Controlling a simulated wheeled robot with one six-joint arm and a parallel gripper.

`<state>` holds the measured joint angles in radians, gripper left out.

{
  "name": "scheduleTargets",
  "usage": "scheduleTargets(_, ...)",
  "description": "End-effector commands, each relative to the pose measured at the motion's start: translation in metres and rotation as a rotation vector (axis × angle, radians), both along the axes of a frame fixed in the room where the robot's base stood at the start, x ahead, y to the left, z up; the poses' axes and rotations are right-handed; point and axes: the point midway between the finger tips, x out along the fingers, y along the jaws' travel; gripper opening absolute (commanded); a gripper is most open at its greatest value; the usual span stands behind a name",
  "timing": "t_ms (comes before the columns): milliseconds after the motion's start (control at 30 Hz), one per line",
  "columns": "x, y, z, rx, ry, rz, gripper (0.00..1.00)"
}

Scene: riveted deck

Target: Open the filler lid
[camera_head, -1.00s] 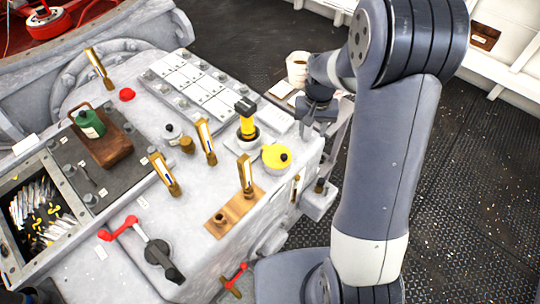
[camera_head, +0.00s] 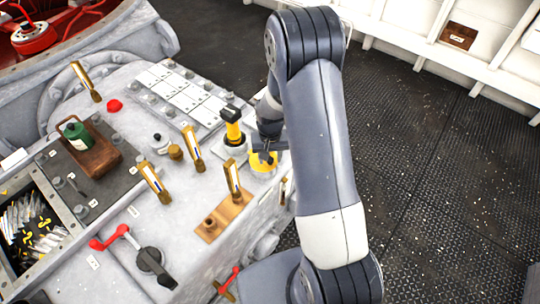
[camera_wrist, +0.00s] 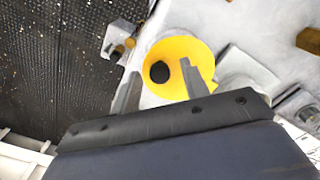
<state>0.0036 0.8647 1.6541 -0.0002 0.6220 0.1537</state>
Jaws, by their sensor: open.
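The yellow round filler lid (camera_head: 262,170) with a black knob sits at the right edge of the grey machine top. In the wrist view the yellow lid (camera_wrist: 178,46) appears as a disc, with its black knob (camera_wrist: 159,72) near the middle. My gripper (camera_wrist: 160,68) is open, its two fingers apart on either side of the knob in that view. I cannot tell whether they touch it. In the head view my gripper (camera_head: 266,157) is over the lid and partly hides it and its knob. The lid looks closed.
A yellow and black handle (camera_head: 233,125) stands close behind the lid. A brass-topped lever (camera_head: 233,178) rises from a brass plate (camera_head: 212,228) at the front left. More levers and a green bottle (camera_head: 77,134) stand further left. Dark deck floor is clear to the right.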

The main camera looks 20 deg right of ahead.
Motion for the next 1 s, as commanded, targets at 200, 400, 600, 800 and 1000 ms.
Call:
scheduleTargets(200, 0.0000, 0.0000, 0.0001, 0.000, 0.000, 0.000, 0.36)
scheduleTargets(400, 0.0000, 0.0000, 0.0002, 0.000, 0.000, 0.000, 0.19)
scheduleTargets(600, 0.0000, 0.0000, 0.0003, 0.000, 0.000, 0.000, 0.03)
scheduleTargets(800, 0.0000, 0.0000, 0.0003, 0.000, 0.000, 0.000, 0.00)
scheduleTargets(1000, 0.0001, 0.0001, 0.0006, 0.000, 0.000, 0.000, 0.00)
